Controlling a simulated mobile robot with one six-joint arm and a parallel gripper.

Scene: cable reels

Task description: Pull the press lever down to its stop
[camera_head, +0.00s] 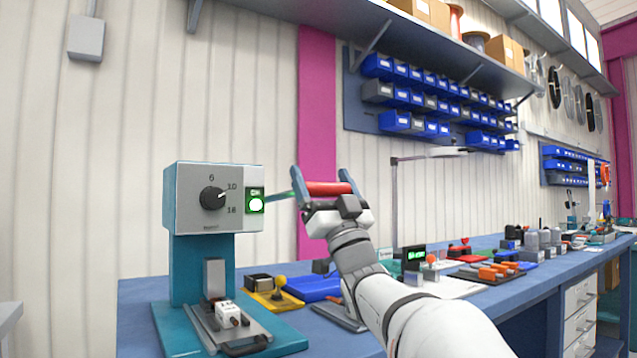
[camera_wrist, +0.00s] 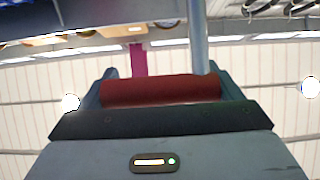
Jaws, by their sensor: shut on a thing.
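The press (camera_head: 200,250) is a teal stand with a grey head, a black dial (camera_head: 213,197) and a lit green indicator (camera_head: 256,204). Its lever shows a thin green rod (camera_head: 284,194) running from the head's right side to a red grip (camera_head: 328,188). My gripper (camera_head: 325,192) is shut on the red grip, with one finger at each end of it, at about the height of the press head. The red grip also fills the middle of the wrist view (camera_wrist: 160,90), between the fingers. A small white block (camera_head: 227,314) sits under the press ram (camera_head: 215,278).
The blue bench (camera_head: 140,300) carries a yellow tray (camera_head: 275,298) with a yellow-knobbed part, a blue tray (camera_head: 312,288) and several small parts to the right. A lamp arm (camera_head: 394,205) stands behind my arm. Blue bins (camera_head: 400,122) hang on the wall.

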